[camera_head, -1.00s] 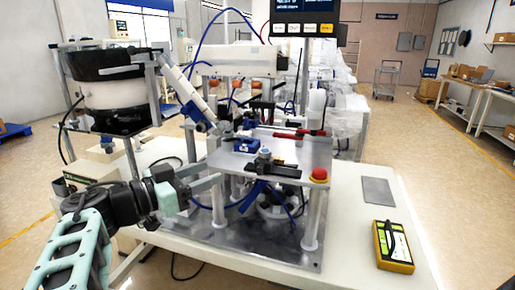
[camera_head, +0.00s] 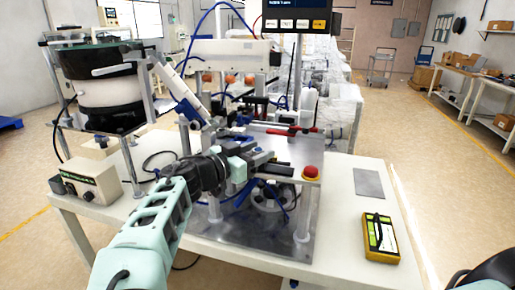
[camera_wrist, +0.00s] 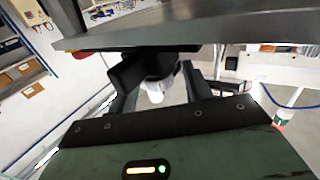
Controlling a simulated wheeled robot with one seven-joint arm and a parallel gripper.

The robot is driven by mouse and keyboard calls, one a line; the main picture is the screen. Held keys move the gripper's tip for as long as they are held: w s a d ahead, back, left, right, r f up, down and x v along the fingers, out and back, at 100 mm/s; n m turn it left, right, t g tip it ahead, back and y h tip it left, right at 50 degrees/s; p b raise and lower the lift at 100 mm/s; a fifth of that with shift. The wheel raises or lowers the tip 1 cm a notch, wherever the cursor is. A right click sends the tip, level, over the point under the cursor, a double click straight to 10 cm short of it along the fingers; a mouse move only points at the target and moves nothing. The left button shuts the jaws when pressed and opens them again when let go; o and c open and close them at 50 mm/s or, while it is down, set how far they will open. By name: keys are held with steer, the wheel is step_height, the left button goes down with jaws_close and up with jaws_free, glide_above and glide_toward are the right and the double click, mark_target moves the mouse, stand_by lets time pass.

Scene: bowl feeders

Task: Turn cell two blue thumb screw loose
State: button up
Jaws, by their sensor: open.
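My gripper (camera_head: 262,157) is at the front edge of the raised metal plate (camera_head: 300,150), beside a black clamp bar (camera_head: 278,169). In the wrist view my gripper (camera_wrist: 162,98) is open. Its two fingers stand apart on either side of a dark part (camera_wrist: 160,65) with a lever-like arm, under a grey plate edge (camera_wrist: 190,30). A small whitish piece shows between the fingers. I cannot make out a blue thumb screw for certain; my gripper and wrist cover that spot in the head view. Contact with the dark part cannot be told.
A red button (camera_head: 310,172) sits at the plate's front right corner. Blue hoses (camera_head: 245,190) hang below the plate. A bowl feeder (camera_head: 105,90) and a control box (camera_head: 90,182) stand at left.

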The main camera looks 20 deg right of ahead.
steer(key=shift+d, duration=0.2)
steer(key=c, duration=1)
steer(key=shift+o, duration=0.2)
